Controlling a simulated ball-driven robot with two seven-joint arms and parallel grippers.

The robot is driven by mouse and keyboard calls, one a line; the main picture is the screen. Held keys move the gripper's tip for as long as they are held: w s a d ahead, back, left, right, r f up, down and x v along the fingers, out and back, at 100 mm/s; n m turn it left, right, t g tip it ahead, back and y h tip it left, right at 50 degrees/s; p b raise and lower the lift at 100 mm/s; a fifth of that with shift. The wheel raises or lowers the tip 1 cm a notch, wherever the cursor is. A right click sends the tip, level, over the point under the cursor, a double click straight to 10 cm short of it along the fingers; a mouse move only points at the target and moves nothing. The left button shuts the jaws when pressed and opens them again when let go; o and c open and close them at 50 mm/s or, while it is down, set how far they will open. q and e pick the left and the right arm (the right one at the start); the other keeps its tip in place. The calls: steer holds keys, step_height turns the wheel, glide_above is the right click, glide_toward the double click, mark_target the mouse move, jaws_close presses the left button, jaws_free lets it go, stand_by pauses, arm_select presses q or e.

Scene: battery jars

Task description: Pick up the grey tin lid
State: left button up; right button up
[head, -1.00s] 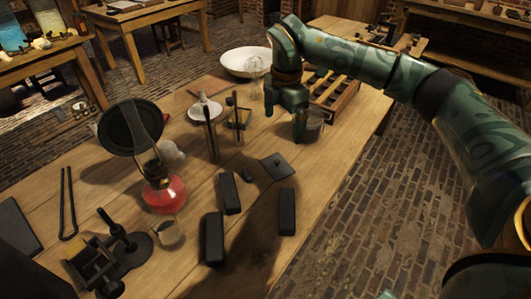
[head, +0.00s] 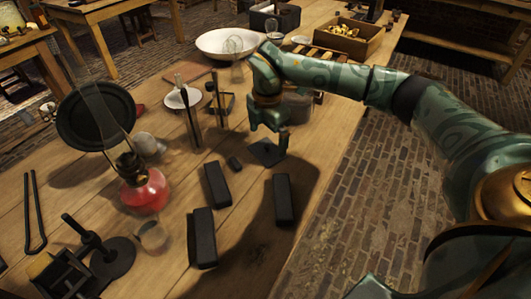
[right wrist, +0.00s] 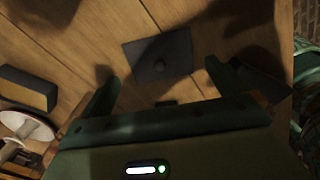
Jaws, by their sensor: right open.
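The grey tin lid (head: 264,154) is a flat, dark square plate lying on the wooden table. My right gripper (head: 268,138) is above it, and its wrist and fingers hide part of the lid in the head view. My left gripper is not in view.
Several black blocks (head: 284,200) lie on the near side of the lid. A greyish jar (head: 296,107) stands just behind my right gripper. The table's right edge is close.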

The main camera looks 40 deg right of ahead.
mark_target(267, 145)
step_height(267, 145, down, 4)
steer(key=shift+w+r+b, duration=0.1)
steer(key=shift+r+b, duration=0.05)
steer(key=shift+b, duration=0.4)
steer(key=shift+r, duration=0.2)
steer(key=shift+c, duration=0.7)
steer(key=c, duration=0.7)
steer(key=shift+o, duration=0.2)
